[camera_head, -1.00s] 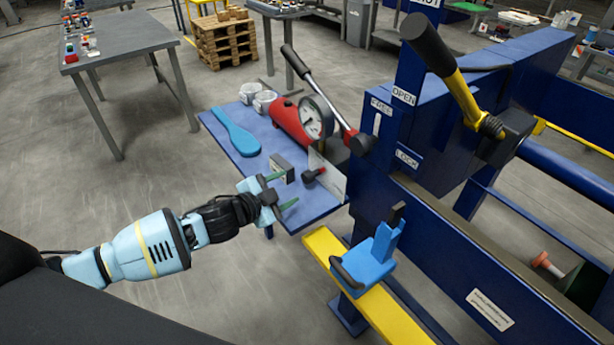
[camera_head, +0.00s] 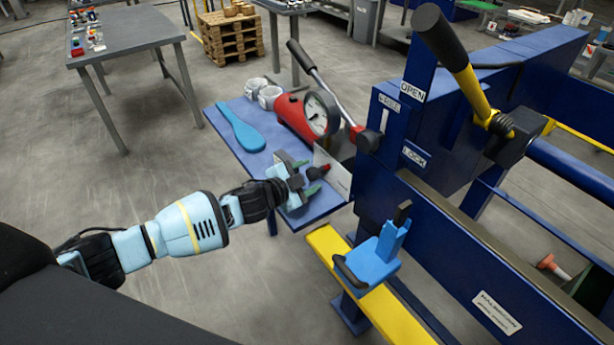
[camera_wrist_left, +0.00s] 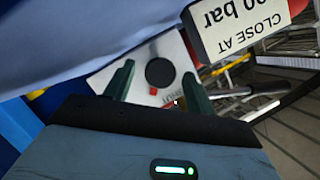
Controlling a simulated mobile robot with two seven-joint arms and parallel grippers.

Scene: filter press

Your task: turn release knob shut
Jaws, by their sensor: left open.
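The release knob (camera_head: 319,172) is a small black knob with a red mark, beside the red hand pump on the blue shelf. In the left wrist view the round black knob (camera_wrist_left: 159,72) sits against a pale plate, with a red mark and small lettering below it. My left gripper (camera_head: 305,177) is open, its green fingers pointing at the knob. In the wrist view the knob appears between the two fingertips; I cannot tell whether they touch it. My right gripper is not in view.
The red pump (camera_head: 296,118) with its gauge (camera_head: 321,113) and long handle stands just behind. A white sign (camera_wrist_left: 240,25) reading "CLOSE AT" is close to the fingers. The blue press frame (camera_head: 372,190) stands to the right.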

